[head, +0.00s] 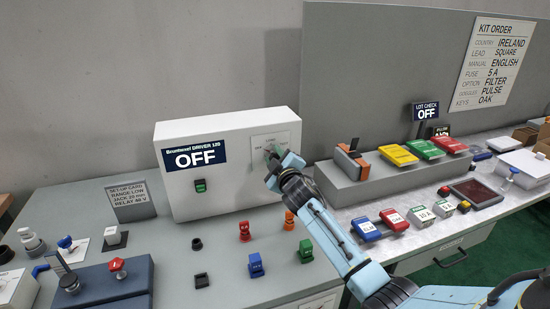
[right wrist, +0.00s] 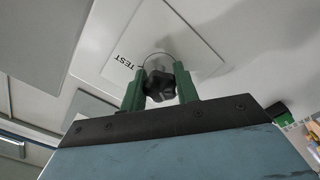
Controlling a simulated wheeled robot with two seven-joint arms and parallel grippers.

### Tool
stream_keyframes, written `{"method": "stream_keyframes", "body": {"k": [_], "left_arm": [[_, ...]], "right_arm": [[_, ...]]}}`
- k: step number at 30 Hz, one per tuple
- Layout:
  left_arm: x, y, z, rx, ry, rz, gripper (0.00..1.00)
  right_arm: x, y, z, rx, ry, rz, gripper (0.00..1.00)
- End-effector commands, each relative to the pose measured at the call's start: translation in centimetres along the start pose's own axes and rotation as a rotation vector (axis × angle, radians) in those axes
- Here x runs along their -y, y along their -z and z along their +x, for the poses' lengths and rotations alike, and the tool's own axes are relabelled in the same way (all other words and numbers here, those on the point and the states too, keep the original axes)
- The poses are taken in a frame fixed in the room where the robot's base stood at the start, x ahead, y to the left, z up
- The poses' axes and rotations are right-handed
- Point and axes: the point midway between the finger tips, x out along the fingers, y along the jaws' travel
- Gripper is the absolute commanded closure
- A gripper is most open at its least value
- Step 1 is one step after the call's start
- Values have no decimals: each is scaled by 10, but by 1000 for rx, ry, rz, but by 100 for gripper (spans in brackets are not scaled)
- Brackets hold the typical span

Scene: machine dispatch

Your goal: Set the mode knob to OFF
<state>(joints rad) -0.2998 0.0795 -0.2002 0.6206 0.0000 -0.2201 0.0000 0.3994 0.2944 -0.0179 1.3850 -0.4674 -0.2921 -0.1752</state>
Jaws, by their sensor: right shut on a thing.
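The mode knob (right wrist: 160,82) is black and lobed, on a white plate (right wrist: 205,45) marked TEST in the right wrist view. My right gripper (right wrist: 160,92) is shut on it, with one green finger on each side. In the head view the right gripper (head: 273,156) reaches the plate (head: 262,141) on the front of the white driver box (head: 225,190), and it hides the knob there. I cannot read the knob's pointer. A dark sign (head: 195,156) on the box reads OFF. My left gripper is not in view.
Below the box stand several small red, blue, green and orange pieces, such as a red one (head: 244,232). A grey block (head: 385,178) with coloured cases lies to the right. A blue fixture (head: 105,285) and a set-up card (head: 133,200) are at left.

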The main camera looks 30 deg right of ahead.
Motion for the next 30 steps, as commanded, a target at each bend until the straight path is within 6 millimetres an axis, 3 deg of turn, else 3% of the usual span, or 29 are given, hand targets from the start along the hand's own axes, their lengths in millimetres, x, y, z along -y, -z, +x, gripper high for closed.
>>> {"method": "stream_keyframes", "body": {"k": [6,7,11,23,30], "left_arm": [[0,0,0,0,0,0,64],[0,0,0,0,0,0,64],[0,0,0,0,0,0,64],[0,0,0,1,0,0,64],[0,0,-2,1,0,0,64]], "right_arm": [[1,-1,0,2,1,-3,92],[1,-1,0,2,1,-3,66],[1,-1,0,1,1,-2,49],[0,0,-5,-1,0,0,48],[1,-1,-37,0,1,0,48]]}}
